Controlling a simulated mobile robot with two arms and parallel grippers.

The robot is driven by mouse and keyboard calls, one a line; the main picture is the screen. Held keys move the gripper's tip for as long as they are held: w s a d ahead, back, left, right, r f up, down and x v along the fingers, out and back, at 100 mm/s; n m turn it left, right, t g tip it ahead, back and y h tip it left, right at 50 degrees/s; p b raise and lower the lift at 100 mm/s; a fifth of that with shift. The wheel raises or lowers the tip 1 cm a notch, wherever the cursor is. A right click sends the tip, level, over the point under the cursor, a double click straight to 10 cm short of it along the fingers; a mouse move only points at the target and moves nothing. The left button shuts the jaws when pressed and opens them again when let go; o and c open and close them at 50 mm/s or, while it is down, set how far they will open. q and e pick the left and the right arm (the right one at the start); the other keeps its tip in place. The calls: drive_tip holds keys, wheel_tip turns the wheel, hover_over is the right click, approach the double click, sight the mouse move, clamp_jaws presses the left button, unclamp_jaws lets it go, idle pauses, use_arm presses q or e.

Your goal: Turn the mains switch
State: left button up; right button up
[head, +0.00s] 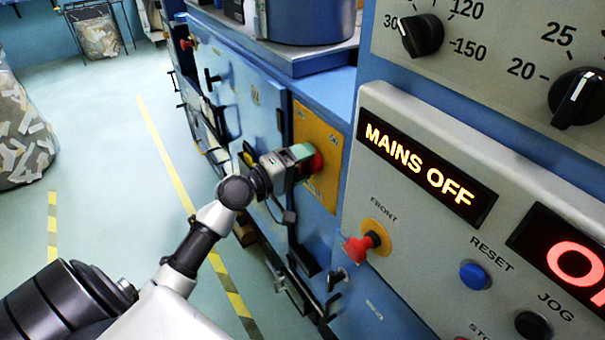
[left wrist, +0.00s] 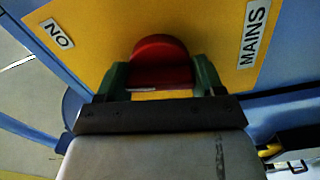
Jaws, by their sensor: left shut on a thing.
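The red mains switch knob (left wrist: 160,62) sits on a yellow plate (left wrist: 100,50) marked MAINS, seen in the left wrist view. My left gripper (left wrist: 161,78) has its green fingers on either side of the knob and is shut on it. In the head view the red knob (head: 317,162) shows at the tip of my left gripper (head: 305,156), partly hidden by it, on the yellow plate (head: 327,133) of the blue cabinet. A lit display (head: 428,172) reads MAINS OFF. My right gripper is not in view.
A grey control panel (head: 400,245) stands close on the right, with a red FRONT button (head: 361,248), a blue RESET button (head: 474,275) and black dials (head: 421,35). Handles stick out from the blue cabinet (head: 255,105). The floor at the left is mostly clear, with bagged scraps (head: 22,140).

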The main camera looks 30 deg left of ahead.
use_arm(q)
drive_tip(key=m+b, duration=0.3)
drive_tip(key=shift+f+m, duration=0.25)
drive_tip(key=shift+m, duration=0.05)
drive_tip(key=shift+r+m+b, duration=0.15)
drive_tip(key=shift+m+b, duration=0.8)
drive_tip(key=shift+m, duration=0.55)
drive_tip(key=o, duration=0.9)
drive_tip(key=shift+o, duration=0.2)
drive_tip(key=shift+r, duration=0.1)
drive_tip(key=shift+s, duration=0.1)
